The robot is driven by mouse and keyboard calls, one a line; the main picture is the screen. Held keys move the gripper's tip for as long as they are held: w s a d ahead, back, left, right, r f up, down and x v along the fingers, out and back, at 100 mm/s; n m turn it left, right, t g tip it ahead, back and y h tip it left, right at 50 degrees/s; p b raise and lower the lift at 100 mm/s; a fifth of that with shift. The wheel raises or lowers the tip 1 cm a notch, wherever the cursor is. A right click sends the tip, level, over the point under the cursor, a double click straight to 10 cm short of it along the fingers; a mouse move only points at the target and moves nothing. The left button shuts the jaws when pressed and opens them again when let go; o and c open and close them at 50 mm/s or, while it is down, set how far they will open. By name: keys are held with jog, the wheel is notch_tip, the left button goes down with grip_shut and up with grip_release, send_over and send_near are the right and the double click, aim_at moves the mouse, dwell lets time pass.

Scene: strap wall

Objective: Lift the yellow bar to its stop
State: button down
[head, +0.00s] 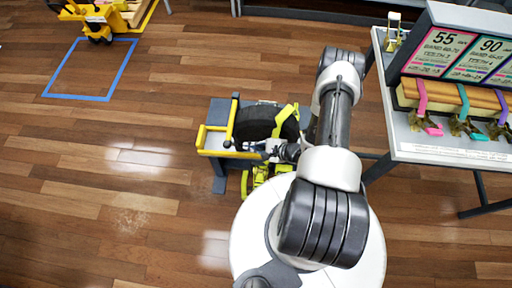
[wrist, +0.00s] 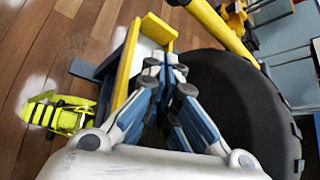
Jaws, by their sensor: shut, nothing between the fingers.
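My gripper (head: 263,148) is shut and empty, beside a black tyre (head: 253,122) in a low stand. In the wrist view my gripper (wrist: 166,70) has its fingertips together, in front of the yellow frame (wrist: 124,66) and left of the tyre (wrist: 240,105). A yellow bar (head: 230,121) stands at the tyre's left side in the head view. It seems to be the diagonal yellow bar (wrist: 222,28) at the top of the wrist view. I cannot tell whether my fingers touch anything. No stop can be made out.
A white table (head: 440,148) with signs and coloured straps stands at the right. A lime-yellow strap or tool (wrist: 55,113) is low at the left of the wrist view. A yellow machine (head: 98,18) stands beyond a blue floor square (head: 75,97).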

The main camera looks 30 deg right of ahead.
jog(key=shift+w+a+r+b, duration=0.1)
jog(key=shift+w+a+b, duration=0.2)
jog(key=shift+w+a, duration=0.35)
jog(key=shift+w+a+r+b, duration=0.1)
jog(key=shift+w+a+b, duration=0.2)
jog(key=shift+a, duration=0.6)
jog(key=shift+w+a+r+b, duration=0.1)
jog(key=shift+w+a+b, duration=0.15)
jog(key=shift+w+a, duration=0.4)
jog(key=shift+s+a, duration=0.1)
jog(key=shift+s, duration=0.05)
